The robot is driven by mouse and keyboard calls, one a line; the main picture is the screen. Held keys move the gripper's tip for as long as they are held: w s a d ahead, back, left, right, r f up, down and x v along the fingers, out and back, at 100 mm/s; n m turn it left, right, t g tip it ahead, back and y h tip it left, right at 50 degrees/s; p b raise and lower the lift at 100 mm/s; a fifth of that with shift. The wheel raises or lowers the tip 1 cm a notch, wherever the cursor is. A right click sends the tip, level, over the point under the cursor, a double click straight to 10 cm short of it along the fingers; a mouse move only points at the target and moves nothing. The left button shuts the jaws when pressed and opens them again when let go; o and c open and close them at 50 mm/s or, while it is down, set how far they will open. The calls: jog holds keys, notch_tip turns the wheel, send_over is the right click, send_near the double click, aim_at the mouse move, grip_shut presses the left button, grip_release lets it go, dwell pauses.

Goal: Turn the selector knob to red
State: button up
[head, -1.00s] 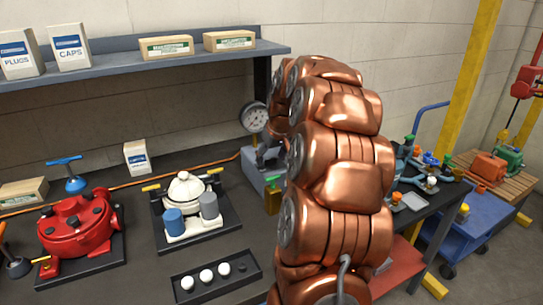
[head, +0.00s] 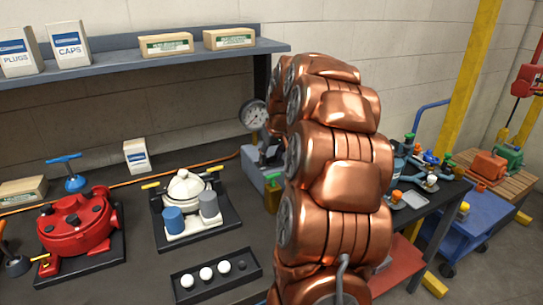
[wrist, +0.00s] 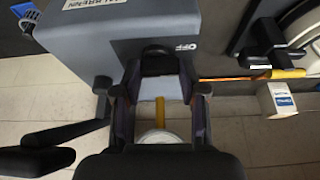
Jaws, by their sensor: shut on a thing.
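The selector knob (wrist: 158,62) is a dark knob on a grey box (wrist: 200,22) in the wrist view. A white OFF label is beside it, to its right. No red mark shows. My gripper (wrist: 158,78) has one finger on each side of the knob and is shut on it. Which way the knob points is hard to tell. In the head view the grey box (head: 251,172) stands at the back of the bench, and my copper arm hides much of it. The knob cannot be made out there.
A round gauge (head: 253,116) rises above the grey box, close to my arm. A white pump (head: 186,187) and a red housing (head: 73,225) stand on the bench to the left. A shelf (head: 130,60) with boxes hangs above. A black tray (head: 216,275) holds white balls.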

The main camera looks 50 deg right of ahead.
jog(key=shift+f, duration=0.1)
jog(key=m+h+b, duration=0.1)
jog(key=m+b, duration=0.2)
jog(key=shift+f+g, duration=0.15)
jog(key=shift+g, duration=0.25)
jog(key=m+b, duration=0.1)
jog(key=m, duration=0.1)
jog(key=m+g+h+b, duration=0.1)
jog(key=m, duration=0.1)
jog(key=m+b, duration=0.1)
jog(key=shift+w+m+g+h, duration=0.25)
jog(key=shift+m+g+h, duration=0.05)
jog(key=shift+m, duration=0.1)
jog(key=m+g+b, duration=0.1)
jog(key=m, duration=0.1)
jog(key=m+g+b, duration=0.1)
jog(key=m, duration=0.2)
jog(key=shift+w, duration=0.15)
jog(key=shift+d+m+g+b, duration=0.1)
jog(key=shift+m+g+b, duration=0.4)
jog(key=shift+m, duration=1.2)
jog(key=shift+r, duration=0.25)
jog(key=o, duration=1.1)
jog(key=shift+o, duration=0.2)
